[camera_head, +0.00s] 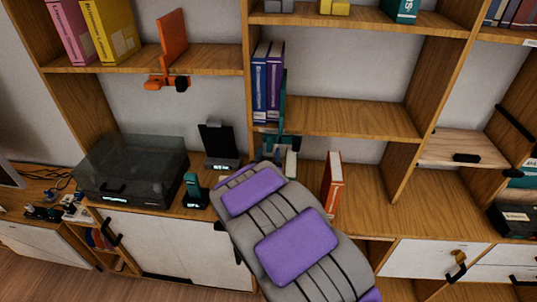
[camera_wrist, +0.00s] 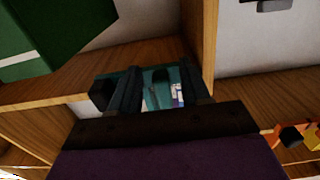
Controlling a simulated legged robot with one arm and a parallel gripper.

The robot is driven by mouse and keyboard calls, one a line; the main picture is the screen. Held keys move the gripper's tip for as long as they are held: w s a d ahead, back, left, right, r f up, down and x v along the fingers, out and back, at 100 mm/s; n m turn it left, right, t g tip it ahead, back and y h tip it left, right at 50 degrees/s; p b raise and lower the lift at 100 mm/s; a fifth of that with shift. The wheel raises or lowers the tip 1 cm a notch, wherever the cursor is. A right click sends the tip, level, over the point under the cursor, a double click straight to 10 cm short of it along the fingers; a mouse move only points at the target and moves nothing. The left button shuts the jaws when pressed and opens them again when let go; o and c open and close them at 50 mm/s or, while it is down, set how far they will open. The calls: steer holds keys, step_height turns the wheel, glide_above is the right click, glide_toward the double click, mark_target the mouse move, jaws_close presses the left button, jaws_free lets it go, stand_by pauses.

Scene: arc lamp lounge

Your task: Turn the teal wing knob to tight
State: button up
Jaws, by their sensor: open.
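A teal bookend clamp (camera_head: 283,98) stands upright beside the books on the middle shelf. Its lower part sits under the shelf edge and is largely hidden behind my arm. In the wrist view, the teal clamp part (camera_wrist: 160,76) shows between my fingers, under the wooden shelf. I cannot make out the wing of the knob or how it is turned. My gripper (camera_wrist: 162,88) is open, with one dark finger on each side of the teal part. I cannot tell whether they touch it. In the head view, my gripper (camera_head: 276,148) is just below the shelf edge, partly hidden.
An orange clamp (camera_head: 167,83) is on the left shelf. Below are a turntable (camera_head: 130,170), a black stand (camera_head: 218,145), a dark teal handset (camera_head: 194,190) and an orange-red book (camera_head: 333,183). The middle shelf is clear to the right.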

steer(key=shift+w, duration=0.6)
steer(key=shift+c, duration=0.4)
jaws_close()
